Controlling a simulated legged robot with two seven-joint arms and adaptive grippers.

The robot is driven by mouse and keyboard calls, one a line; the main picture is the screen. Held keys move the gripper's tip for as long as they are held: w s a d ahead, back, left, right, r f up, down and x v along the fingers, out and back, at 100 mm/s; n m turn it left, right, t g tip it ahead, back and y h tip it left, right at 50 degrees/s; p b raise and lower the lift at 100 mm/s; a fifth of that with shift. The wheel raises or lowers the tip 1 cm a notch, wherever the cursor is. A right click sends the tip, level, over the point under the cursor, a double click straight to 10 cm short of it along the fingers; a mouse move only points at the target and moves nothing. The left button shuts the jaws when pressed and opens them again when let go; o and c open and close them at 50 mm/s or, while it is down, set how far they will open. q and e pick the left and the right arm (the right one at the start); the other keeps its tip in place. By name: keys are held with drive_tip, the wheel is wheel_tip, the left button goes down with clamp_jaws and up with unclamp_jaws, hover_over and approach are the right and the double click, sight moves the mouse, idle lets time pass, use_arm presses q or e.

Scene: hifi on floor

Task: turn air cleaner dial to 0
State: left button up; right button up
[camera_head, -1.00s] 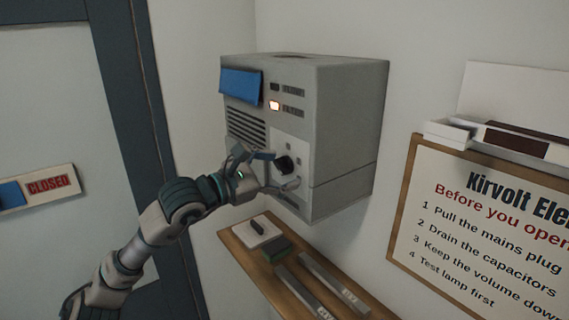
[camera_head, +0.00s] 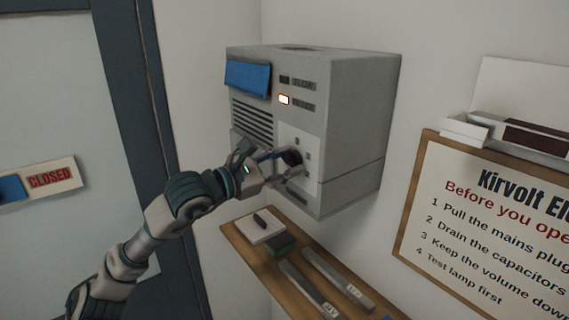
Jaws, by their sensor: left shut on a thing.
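The air cleaner (camera_head: 345,115) is a grey box on the wall, with a blue panel, vent slats and a lit orange-white indicator on its front. Its black dial (camera_head: 291,157) sits on a pale plate at the lower right of the front. My left gripper (camera_head: 285,165) reaches in from the left and is shut on the dial, with its fingers at either side. The fingers partly cover the dial and its marks, so its setting cannot be read. My right gripper is not in view.
A wooden shelf (camera_head: 240,241) below the air cleaner holds a pale pad, a dark green block and grey bars. A framed notice board (camera_head: 480,215) hangs at the right, under a white ledge. A door with a closed sign (camera_head: 50,178) stands at the left.

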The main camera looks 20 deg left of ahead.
use_arm(q)
drive_tip(key=shift+w+f, duration=0.1)
drive_tip(key=shift+f, duration=0.3)
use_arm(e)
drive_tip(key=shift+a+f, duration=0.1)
